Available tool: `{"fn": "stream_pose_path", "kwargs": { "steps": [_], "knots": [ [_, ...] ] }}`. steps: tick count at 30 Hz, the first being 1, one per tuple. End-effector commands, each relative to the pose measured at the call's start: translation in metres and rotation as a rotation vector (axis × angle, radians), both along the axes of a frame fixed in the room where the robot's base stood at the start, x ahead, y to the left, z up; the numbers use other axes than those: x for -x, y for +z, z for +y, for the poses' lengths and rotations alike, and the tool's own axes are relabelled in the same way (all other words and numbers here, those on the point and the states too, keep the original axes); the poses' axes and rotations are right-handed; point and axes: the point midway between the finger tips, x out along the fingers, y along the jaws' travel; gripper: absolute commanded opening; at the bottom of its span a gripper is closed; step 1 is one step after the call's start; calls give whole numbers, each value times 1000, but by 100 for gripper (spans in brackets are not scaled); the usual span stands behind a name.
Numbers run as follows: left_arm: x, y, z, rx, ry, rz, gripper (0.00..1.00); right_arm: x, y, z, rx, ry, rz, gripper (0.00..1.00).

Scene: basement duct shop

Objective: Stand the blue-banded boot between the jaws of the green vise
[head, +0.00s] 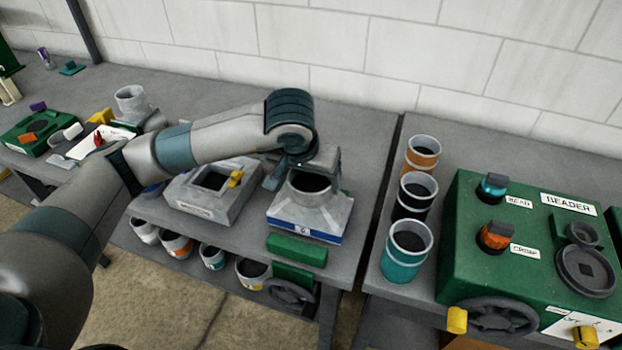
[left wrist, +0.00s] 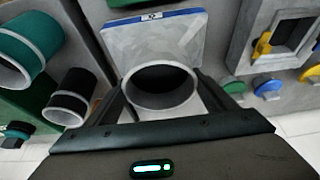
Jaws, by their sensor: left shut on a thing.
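The blue-banded boot (head: 311,213) is a grey sheet-metal piece with a round dark collar and a flared square base with a blue band and a white label. My left gripper (head: 296,172) is shut on its collar from above. In the left wrist view the collar of the boot (left wrist: 160,85) sits between the two fingers. The green vise (head: 296,250) is at the table's front edge, with its front jaw block just in front of the boot's banded side and a dark handwheel below. The boot looks upright. Its underside and the rear jaw are hidden. My right gripper is not in view.
A grey fixture with a square opening and yellow clip (head: 213,187) stands left of the boot. Right, past a gap, stand orange, black and teal-banded cylinders (head: 407,250) and a green beader machine (head: 530,240).

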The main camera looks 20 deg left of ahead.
Motion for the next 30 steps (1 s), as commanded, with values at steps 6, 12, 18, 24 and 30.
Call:
{"fn": "stream_pose_path", "kwargs": {
  "steps": [6,12,18,24,30],
  "knots": [
    [0,0,0,0,0,-2,29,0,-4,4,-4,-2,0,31],
    [0,1,0,0,0,-2,29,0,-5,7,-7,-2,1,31],
    [0,1,0,0,0,-2,29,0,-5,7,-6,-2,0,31],
    [0,1,0,0,0,-2,29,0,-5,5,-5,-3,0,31],
    [0,0,0,0,1,-2,29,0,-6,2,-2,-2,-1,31]
  ]
}}
